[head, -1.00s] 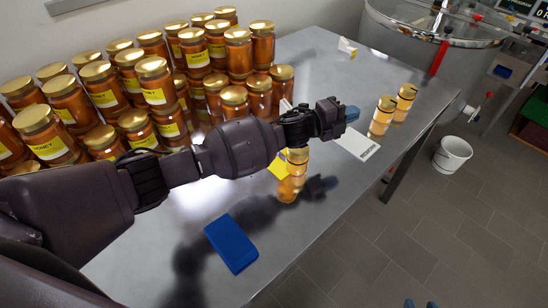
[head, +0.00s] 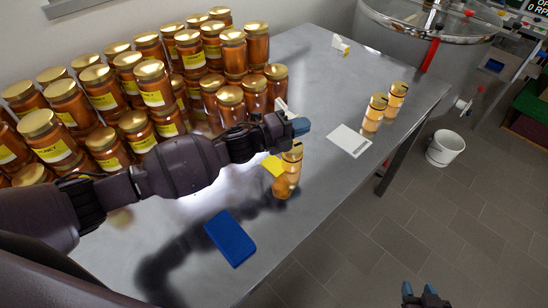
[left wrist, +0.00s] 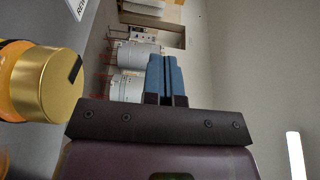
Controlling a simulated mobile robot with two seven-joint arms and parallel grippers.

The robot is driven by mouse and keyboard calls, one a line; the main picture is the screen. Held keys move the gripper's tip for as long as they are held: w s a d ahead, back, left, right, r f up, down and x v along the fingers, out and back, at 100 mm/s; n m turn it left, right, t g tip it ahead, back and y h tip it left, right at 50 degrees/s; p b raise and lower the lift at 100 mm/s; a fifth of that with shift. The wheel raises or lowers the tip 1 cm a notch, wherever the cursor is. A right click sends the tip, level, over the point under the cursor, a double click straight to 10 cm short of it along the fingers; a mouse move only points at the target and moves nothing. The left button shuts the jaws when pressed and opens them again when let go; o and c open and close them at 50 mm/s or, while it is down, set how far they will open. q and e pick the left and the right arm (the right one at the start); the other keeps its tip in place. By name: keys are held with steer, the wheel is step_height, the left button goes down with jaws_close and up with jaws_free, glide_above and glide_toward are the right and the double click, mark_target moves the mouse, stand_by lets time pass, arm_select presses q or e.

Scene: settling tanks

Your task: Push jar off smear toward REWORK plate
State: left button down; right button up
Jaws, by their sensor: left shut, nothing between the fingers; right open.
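A jar of amber honey with a gold lid (head: 292,154) stands on the metal table, beside a yellow card (head: 273,167). It also shows at the left of the left wrist view, as a large gold-lidded jar (left wrist: 48,84). An amber patch lies below it; I cannot tell smear from reflection. A white plate (head: 348,141) lies to its right; part of its lettering shows in the left wrist view (left wrist: 76,7). My left gripper (head: 300,126) is shut and empty, just above and behind the jar in the head view. My right gripper (head: 424,290) is open over the floor.
Many honey jars (head: 130,90) crowd the table's back left. Two gold-lidded jars (head: 375,107) stand near the right edge beyond the plate. A blue block (head: 230,238) lies in front. A steel tank (head: 405,55) and white bucket (head: 445,148) stand beyond the table.

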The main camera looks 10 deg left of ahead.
arm_select(q)
steer(key=p, duration=0.1)
glide_above(283, 158)
steer(key=v, duration=0.4)
steer(key=f, duration=1)
steer(key=shift+w+d, duration=0.15)
steer(key=shift+w, duration=0.1)
steer(key=shift+w+d, duration=0.3)
steer(key=shift+d, duration=0.15)
arm_select(e)
steer(key=shift+d+r, duration=0.1)
steer(key=shift+r, duration=0.5)
steer(key=shift+w, duration=0.1)
